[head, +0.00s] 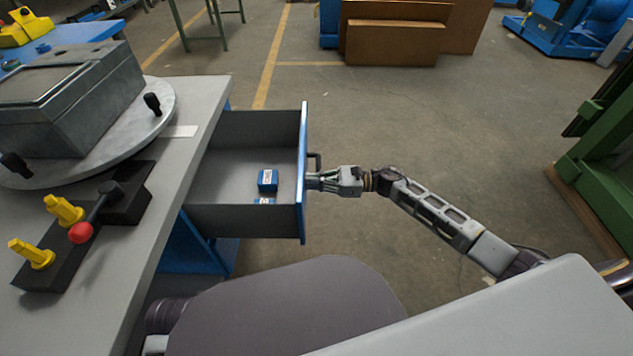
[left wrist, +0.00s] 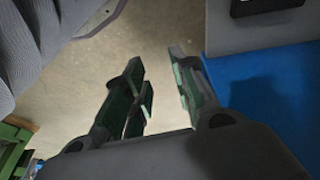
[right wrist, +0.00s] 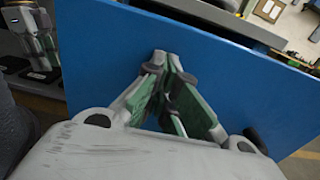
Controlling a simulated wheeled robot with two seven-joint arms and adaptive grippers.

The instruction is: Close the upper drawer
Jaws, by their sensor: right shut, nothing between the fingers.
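The upper drawer (head: 240,220) stands pulled out from the grey-topped workbench, its blue front (head: 303,220) facing right in the head view. Two small blue boxes (head: 268,180) lie inside it. My right gripper (head: 312,181) is shut and empty, its fingertips at the outer face of the drawer front, just beside the dark handle (head: 317,161). In the right wrist view the closed fingers (right wrist: 168,62) point at the blue panel (right wrist: 100,50); I cannot tell whether they touch it. My left gripper (left wrist: 160,75) shows only in the left wrist view, open and empty.
The workbench (head: 190,150) carries a grey machine block (head: 75,95) on a round plate and a black control base with a red-knobbed lever (head: 80,232). Green machinery (head: 600,130) stands at the right.

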